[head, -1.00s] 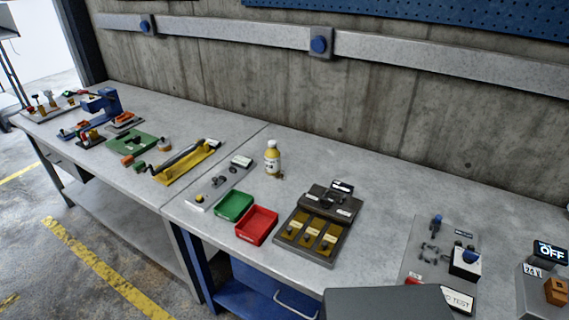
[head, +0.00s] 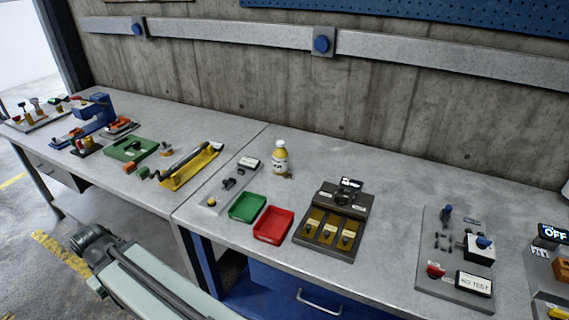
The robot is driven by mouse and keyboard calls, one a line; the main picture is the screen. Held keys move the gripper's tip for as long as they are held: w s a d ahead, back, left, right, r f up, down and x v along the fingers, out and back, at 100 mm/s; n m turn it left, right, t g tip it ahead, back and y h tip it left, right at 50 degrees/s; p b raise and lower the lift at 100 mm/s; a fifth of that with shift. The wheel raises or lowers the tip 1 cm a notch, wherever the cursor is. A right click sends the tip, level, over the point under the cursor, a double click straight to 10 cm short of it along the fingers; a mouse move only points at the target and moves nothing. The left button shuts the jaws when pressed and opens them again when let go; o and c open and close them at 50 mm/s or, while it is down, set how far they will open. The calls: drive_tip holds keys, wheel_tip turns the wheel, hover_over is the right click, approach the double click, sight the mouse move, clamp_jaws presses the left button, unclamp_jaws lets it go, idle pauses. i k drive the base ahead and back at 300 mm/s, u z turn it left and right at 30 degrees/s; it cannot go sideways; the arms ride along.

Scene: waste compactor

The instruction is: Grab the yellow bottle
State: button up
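The yellow bottle (head: 280,159) has a white cap and a pale label. It stands upright on the grey workbench (head: 390,180), near the back and behind the green and red trays. My arm (head: 150,280) shows at the lower left, in front of the bench and well apart from the bottle. The fingers of my gripper cannot be made out in this view.
A green tray (head: 247,207) and a red tray (head: 273,224) lie in front of the bottle. A dark fixture with yellow slots (head: 330,222) stands to its right and a grey plate with small parts (head: 232,187) to its left. A concrete wall (head: 250,90) rises behind.

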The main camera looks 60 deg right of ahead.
sight(280, 155)
drive_tip(key=z, duration=0.1)
drive_tip(key=i, duration=1.5)
drive_tip(key=u, duration=0.05)
